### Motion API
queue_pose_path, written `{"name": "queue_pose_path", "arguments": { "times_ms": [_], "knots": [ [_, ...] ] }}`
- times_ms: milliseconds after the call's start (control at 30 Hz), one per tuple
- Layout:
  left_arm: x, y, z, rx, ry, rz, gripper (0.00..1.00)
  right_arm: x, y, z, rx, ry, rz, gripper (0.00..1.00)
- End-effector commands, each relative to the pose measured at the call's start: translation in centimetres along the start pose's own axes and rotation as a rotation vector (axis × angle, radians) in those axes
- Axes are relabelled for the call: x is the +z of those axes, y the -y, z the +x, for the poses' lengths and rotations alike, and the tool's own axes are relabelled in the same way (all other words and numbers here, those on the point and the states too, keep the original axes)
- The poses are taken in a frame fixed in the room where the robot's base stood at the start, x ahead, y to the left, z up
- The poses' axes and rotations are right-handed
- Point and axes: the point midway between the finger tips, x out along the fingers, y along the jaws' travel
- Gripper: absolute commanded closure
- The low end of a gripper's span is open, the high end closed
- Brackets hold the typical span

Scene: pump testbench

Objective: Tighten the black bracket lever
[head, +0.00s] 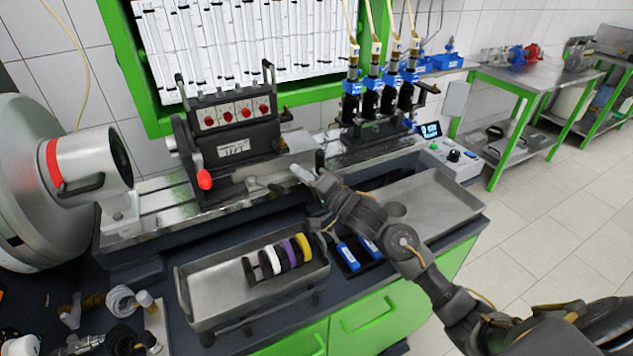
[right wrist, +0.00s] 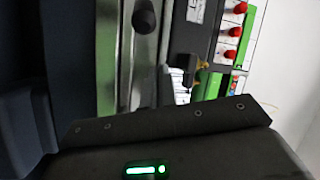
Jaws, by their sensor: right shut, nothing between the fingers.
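A black bracket block (head: 233,135) with several red knobs on its face stands on the bench rail, left of my right gripper. A dark lever (head: 285,117) sticks out at its right side, and a red-knobbed lever (head: 204,180) at its lower left. I cannot tell for sure which lever is the black bracket lever. My right gripper (head: 308,168) is shut and empty, over the rail just right of the block. The right wrist view shows a dark round knob (right wrist: 145,17) and red knobs (right wrist: 233,30); the fingertips are not clear there. My left gripper is out of view.
Behind on the rail stands a black holder (head: 375,115) with several blue-banded injectors. In front are a tray (head: 205,300) with coloured rings and an empty metal tray (head: 440,200). A white-and-red motor (head: 85,165) stands at the left.

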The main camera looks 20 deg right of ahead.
Motion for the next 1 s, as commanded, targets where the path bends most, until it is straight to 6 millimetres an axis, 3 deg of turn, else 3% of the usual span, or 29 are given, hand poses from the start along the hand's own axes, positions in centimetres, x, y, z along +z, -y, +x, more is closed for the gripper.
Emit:
{"name": "queue_pose_path", "arguments": {
  "times_ms": [67,200,400,1000],
  "knots": [
    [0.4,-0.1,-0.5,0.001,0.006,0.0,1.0,-0.1,0.3,1.6,-0.001,0.0,0.002,1.0],
    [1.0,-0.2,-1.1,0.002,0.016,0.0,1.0,2.1,0.1,0.7,0.002,0.003,0.003,1.0],
    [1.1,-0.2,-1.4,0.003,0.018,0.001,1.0,3.5,0.0,0.2,0.001,0.001,0.0,1.0],
    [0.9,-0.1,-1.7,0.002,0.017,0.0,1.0,3.7,0.1,-0.4,0.012,-0.027,-0.002,1.0]
  ]
}}
